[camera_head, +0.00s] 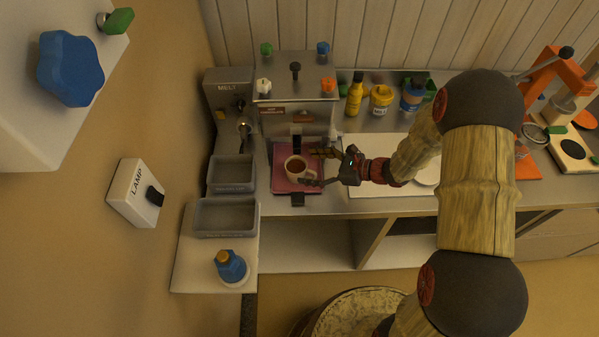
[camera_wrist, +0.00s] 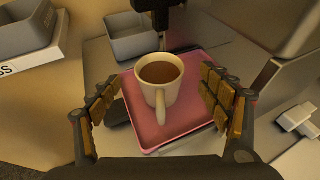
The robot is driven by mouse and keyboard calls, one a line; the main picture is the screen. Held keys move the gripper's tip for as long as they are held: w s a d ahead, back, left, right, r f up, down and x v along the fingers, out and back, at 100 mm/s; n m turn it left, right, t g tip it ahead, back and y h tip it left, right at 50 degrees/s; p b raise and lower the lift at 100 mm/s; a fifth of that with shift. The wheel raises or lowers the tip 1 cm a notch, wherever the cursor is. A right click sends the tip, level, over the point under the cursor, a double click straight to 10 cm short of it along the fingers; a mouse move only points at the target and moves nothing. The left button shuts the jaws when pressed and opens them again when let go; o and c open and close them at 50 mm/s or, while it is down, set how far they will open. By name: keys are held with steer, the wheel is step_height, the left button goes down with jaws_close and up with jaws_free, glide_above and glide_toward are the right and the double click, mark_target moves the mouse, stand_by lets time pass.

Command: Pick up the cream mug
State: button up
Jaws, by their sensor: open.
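The cream mug (camera_head: 296,167) stands upright on a pink tray (camera_head: 283,184) on the steel counter, below a machine's spout. In the wrist view the mug (camera_wrist: 158,84) holds a brown liquid, and its handle points toward my gripper. My gripper (camera_wrist: 160,108) is open, with one padded finger on each side of the mug and visible gaps between the pads and the mug. In the head view my gripper (camera_head: 318,168) reaches in from the right at the mug. The mug's underside is hidden.
Two grey bins (camera_head: 226,217) stand left of the pink tray. A dark spout (camera_wrist: 165,18) hangs just behind the mug. The machine (camera_head: 296,90) with coloured knobs is behind the tray. A white board (camera_head: 375,150) lies to the right, and bottles (camera_head: 381,97) stand behind it.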

mark_target(287, 165)
steer(key=x, duration=0.4)
steer(key=shift+c, duration=0.8)
steer(key=c, duration=1.4)
